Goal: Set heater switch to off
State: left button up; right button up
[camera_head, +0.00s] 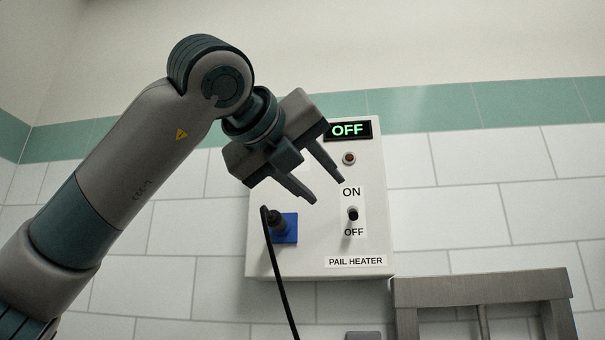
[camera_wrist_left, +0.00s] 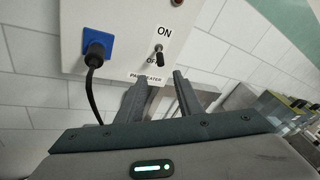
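The pail heater box (camera_head: 320,262) is a white panel on the tiled wall. Its display (camera_head: 348,130) reads OFF in green. The black toggle switch (camera_head: 353,214) sits between the ON and OFF labels. In the left wrist view the switch (camera_wrist_left: 160,55) has its lever tilted down, covering part of the OFF label. My left gripper (camera_head: 326,190) is open and empty in front of the panel, up and left of the switch in the head view. In the wrist view the gripper's two fingertips (camera_wrist_left: 160,79) lie just below the switch, apart from it. My right gripper is not in view.
A black plug with a cable sits in a blue socket (camera_head: 290,228) left of the switch; the cable hangs down. A round dark red lamp (camera_head: 349,158) is below the display. A grey metal frame (camera_head: 480,288) stands at lower right.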

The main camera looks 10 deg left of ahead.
pick_arm(q)
jog(key=shift+b+v, duration=0.3)
jog(key=shift+v, duration=2.1)
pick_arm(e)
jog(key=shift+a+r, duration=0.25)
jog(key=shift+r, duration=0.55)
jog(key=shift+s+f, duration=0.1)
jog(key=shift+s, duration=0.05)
